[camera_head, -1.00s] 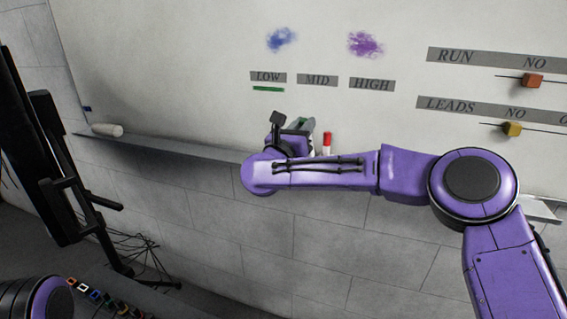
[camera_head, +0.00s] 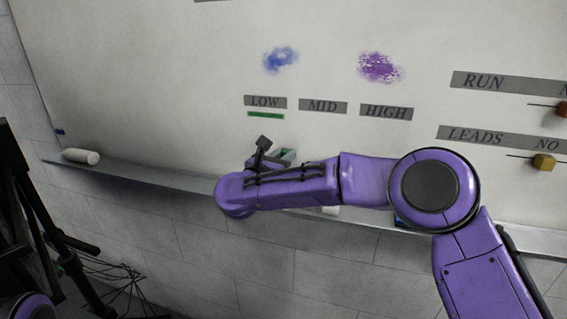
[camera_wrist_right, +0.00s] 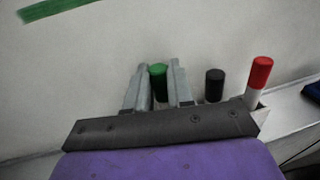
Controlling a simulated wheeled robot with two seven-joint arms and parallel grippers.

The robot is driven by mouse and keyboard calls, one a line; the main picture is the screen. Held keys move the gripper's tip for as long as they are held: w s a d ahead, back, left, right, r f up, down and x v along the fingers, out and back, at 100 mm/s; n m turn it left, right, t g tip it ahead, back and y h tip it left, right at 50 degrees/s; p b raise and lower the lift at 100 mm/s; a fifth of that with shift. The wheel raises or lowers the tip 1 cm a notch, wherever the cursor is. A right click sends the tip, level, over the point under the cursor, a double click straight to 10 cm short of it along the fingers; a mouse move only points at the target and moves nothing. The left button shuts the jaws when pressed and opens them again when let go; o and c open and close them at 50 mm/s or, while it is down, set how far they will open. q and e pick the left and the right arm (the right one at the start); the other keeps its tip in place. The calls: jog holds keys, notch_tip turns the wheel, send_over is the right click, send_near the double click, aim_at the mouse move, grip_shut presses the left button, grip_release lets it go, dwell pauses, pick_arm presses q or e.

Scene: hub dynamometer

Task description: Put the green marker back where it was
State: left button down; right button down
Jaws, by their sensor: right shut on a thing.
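My right gripper (camera_wrist_right: 158,86) is shut on the green marker (camera_wrist_right: 158,82), whose green cap shows between the two grey fingers in the right wrist view. The marker's lower part is hidden, so I cannot tell whether it sits in the holder. The white marker holder (camera_wrist_right: 262,112) shows at its right end, beside the gripper. A black-capped marker (camera_wrist_right: 214,85) and a red-capped marker (camera_wrist_right: 260,76) stand upright to the right. In the head view the right gripper (camera_head: 284,156) is at the board's ledge, mostly behind my purple arm. My left gripper is out of view.
The whiteboard (camera_head: 180,70) rises behind the ledge (camera_head: 150,174). A green line (camera_head: 266,115) is drawn under the LOW label (camera_head: 265,102). A white cylinder (camera_head: 80,156) lies at the ledge's left end. The ledge between is clear. Sliders are at right.

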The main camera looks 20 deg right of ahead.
jog(key=shift+w+f, duration=0.15)
jog(key=shift+f, duration=1.1)
jog(key=c, duration=1)
grip_release()
jog(key=shift+f, duration=0.1)
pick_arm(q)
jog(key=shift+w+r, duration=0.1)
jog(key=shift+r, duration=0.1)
pick_arm(e)
jog(key=shift+o, duration=0.2)
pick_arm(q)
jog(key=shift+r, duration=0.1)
